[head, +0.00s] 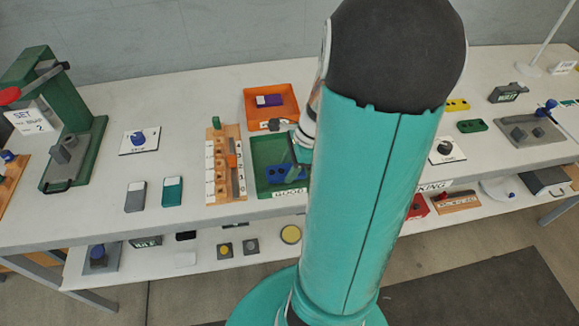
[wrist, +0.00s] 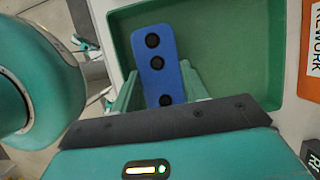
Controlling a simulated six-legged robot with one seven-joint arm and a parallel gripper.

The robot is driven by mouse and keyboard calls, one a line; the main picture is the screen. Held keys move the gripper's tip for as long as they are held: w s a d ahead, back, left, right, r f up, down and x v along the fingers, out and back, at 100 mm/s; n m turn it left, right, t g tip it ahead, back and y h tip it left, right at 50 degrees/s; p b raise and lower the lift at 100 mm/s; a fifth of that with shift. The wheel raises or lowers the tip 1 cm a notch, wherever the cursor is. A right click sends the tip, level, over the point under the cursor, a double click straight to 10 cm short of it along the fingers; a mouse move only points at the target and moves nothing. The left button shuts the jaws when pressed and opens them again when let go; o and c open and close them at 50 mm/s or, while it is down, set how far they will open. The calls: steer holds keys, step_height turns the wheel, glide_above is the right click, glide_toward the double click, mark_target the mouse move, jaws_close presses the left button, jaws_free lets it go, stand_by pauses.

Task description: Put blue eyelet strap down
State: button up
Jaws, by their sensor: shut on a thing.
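The blue eyelet strap (wrist: 157,62) is a flat blue bar with three dark round eyelets in a row. My gripper (wrist: 160,80) is shut on it, with a pale green finger on each side. The strap is over the green tray (wrist: 235,35), near the tray's edge. In the head view the strap (head: 276,173) shows over the near part of the green tray (head: 262,153), whose label reads GOOD. My arm hides the tray's right side there. I cannot tell whether the strap touches the tray floor.
An orange tray (head: 285,93) with a purple and white piece stands behind the green tray; its label (wrist: 313,40) reads REWORK. A wooden rack (head: 226,185) with numbered slots stands close on the left. A green press (head: 45,100) stands at the far left.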

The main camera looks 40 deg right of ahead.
steer(key=shift+s+a+f, duration=0.1)
steer(key=shift+s+f, duration=0.05)
steer(key=shift+f, duration=0.65)
steer(key=shift+s+f, duration=0.15)
steer(key=shift+w, duration=0.2)
steer(key=shift+s, duration=0.15)
steer(key=shift+f, duration=0.15)
steer(key=o, duration=0.7)
